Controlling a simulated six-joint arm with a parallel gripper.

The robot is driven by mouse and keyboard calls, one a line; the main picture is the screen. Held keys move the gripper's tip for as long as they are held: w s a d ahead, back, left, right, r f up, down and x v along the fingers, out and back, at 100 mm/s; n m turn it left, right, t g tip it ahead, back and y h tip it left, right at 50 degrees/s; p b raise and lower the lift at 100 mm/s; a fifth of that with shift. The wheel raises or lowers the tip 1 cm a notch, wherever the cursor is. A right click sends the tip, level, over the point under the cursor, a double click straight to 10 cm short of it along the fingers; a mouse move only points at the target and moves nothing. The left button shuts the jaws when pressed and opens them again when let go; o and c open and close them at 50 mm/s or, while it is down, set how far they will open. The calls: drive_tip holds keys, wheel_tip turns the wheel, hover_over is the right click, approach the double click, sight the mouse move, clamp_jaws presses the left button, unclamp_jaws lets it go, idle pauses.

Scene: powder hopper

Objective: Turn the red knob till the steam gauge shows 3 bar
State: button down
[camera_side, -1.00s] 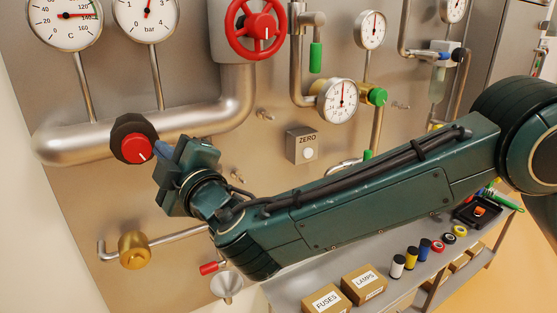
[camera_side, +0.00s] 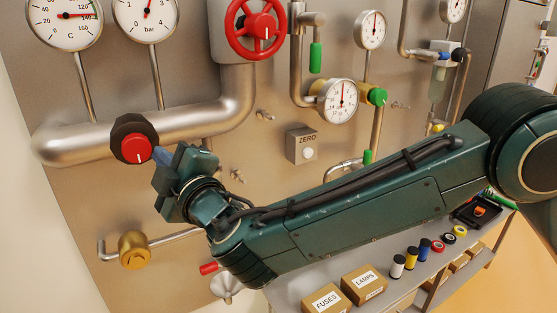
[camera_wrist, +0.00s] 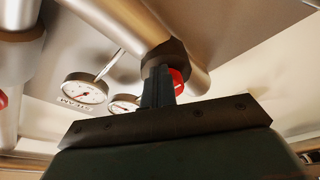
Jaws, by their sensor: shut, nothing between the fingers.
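The red knob (camera_side: 134,149) sits on a dark collar at the left end of the thick pipe. Its white mark points almost straight down. The shut fingers of my gripper (camera_side: 160,156) are close against the knob's right side with nothing between them; I cannot tell whether they touch. In the wrist view the fingers (camera_wrist: 158,88) hide most of the knob (camera_wrist: 178,82). The bar gauge (camera_side: 146,20) is cut off at the top; its needle points nearly straight up, slightly right, between 1 and 3. A gauge labelled STEAM (camera_wrist: 82,91) shows in the wrist view.
A °C gauge (camera_side: 64,22) stands left of the bar gauge. The thick pipe (camera_side: 190,115) runs behind the knob. A red handwheel (camera_side: 256,30) is up right, a brass fitting (camera_side: 134,250) below.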

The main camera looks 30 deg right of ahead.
drive_tip(key=shift+a+f, duration=0.3)
drive_tip(key=shift+f, duration=0.05)
drive_tip(key=shift+d, duration=0.1)
drive_tip(key=shift+d+f, duration=0.25)
idle(0.4)
drive_tip(key=shift+s, duration=0.1)
drive_tip(key=v, duration=0.3)
drive_tip(key=a+v, duration=0.1)
drive_tip(key=v, duration=0.1)
drive_tip(key=shift+s+r, duration=0.3)
drive_tip(key=shift+s, duration=0.2)
drive_tip(key=shift+d, duration=0.1)
